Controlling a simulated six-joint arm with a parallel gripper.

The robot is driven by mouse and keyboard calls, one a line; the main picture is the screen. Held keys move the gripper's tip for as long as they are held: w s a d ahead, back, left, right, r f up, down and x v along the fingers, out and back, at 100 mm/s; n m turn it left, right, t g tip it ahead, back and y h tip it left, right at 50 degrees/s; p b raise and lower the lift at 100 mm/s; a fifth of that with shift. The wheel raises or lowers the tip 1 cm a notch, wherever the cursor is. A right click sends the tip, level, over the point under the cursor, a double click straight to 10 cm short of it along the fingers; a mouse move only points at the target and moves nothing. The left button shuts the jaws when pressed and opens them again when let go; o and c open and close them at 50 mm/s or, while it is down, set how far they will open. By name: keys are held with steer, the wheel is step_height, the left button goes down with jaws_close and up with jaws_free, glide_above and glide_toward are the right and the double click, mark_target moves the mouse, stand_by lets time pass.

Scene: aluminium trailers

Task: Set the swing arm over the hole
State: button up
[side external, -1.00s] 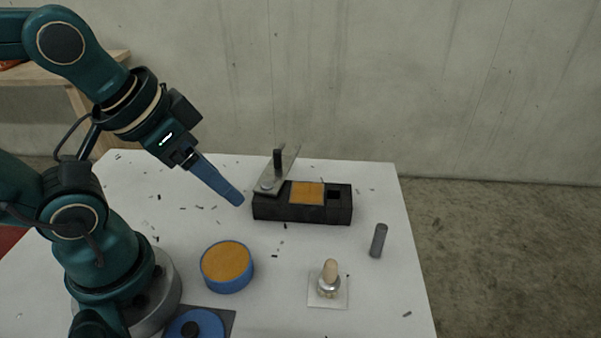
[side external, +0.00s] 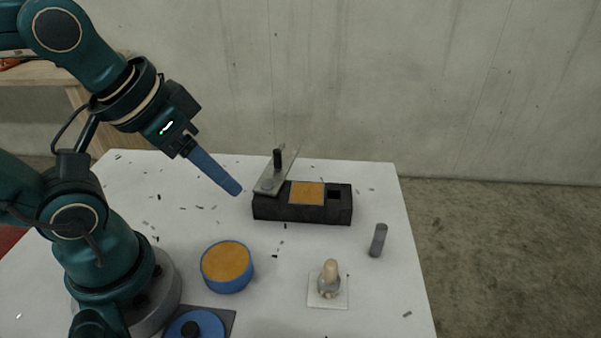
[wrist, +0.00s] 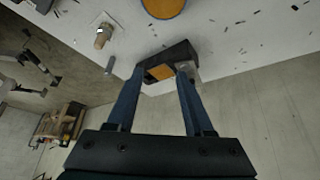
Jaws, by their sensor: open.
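The swing arm (side external: 270,183) is a flat grey metal plate with a dark upright post (side external: 277,160). It sits on the left end of a black block (side external: 300,213) and points back and to the right, away from the block's top. The block has an orange patch (side external: 307,192) in the middle and a dark square hole (side external: 334,195) near its right end, uncovered. My gripper (side external: 238,190) is in the air left of the swing arm, apart from it. In the wrist view its two blue fingers (wrist: 158,72) are spread and empty, with the block (wrist: 168,62) beyond them.
A blue round tin with an orange top (side external: 227,267) stands in front of the block. A grey cylinder (side external: 378,241) and a wooden-knobbed piece (side external: 330,277) on a white square are at right front. A blue disc (side external: 194,327) lies near my base. Small dark chips dot the table.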

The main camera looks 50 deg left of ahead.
steer(key=w+a+r+n+g, duration=0.1)
steer(key=w+a+r+n, duration=0.15)
steer(key=w+r, duration=0.3)
steer(key=n+g, duration=0.4)
steer(key=n, duration=0.2)
glide_above(277, 150)
steer(key=d, duration=0.2)
step_height(277, 150, down, 7)
steer(key=shift+g, duration=0.3)
steer(key=f, duration=0.2)
steer(key=a+f, duration=0.1)
steer(key=f, duration=0.2)
steer(key=a+f, duration=0.1)
steer(key=f, duration=0.1)
steer(key=shift+f, duration=0.85)
jaws_close()
